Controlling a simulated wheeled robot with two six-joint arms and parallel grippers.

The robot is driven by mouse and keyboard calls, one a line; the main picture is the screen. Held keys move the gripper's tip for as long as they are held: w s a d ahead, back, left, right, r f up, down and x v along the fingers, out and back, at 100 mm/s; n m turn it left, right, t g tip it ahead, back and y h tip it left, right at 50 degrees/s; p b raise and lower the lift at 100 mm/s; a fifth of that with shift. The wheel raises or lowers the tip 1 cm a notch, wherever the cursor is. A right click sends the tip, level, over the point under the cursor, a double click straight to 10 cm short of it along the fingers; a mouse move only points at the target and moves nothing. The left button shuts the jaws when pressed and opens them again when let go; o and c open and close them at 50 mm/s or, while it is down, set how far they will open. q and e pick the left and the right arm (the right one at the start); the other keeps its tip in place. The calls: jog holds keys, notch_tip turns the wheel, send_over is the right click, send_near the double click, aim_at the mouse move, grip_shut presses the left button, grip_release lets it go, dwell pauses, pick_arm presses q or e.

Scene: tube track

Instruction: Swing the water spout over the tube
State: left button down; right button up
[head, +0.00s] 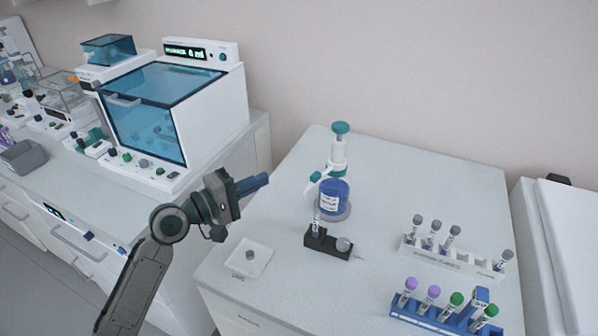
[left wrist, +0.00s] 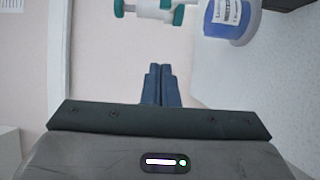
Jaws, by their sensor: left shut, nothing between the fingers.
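The water dispenser is a blue labelled bottle (head: 334,198) with a white pump and a teal knob (head: 340,128). Its spout (head: 314,178), with teal parts, points to the left. A tube (head: 316,226) stands upright in a black holder (head: 320,241) in front of the bottle. My left gripper (head: 265,181) is shut and empty, left of the spout and apart from it. In the left wrist view its closed blue fingers (left wrist: 158,85) point towards the white and teal pump part (left wrist: 155,10), with the bottle (left wrist: 225,20) at the upper right. My right gripper is not in view.
A white tray marked CAPS (head: 248,259) lies front left on the table. A white rack (head: 455,262) and a blue rack (head: 435,319) of capped tubes stand at the right. A large machine with a blue glass door (head: 150,115) stands at the left.

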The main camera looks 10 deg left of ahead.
aim_at(318, 180)
pick_arm(q)
jog(key=w+d+p, duration=0.4)
jog(key=d, duration=0.4)
jog(key=shift+d, duration=0.2)
jog(key=shift+w, duration=0.1)
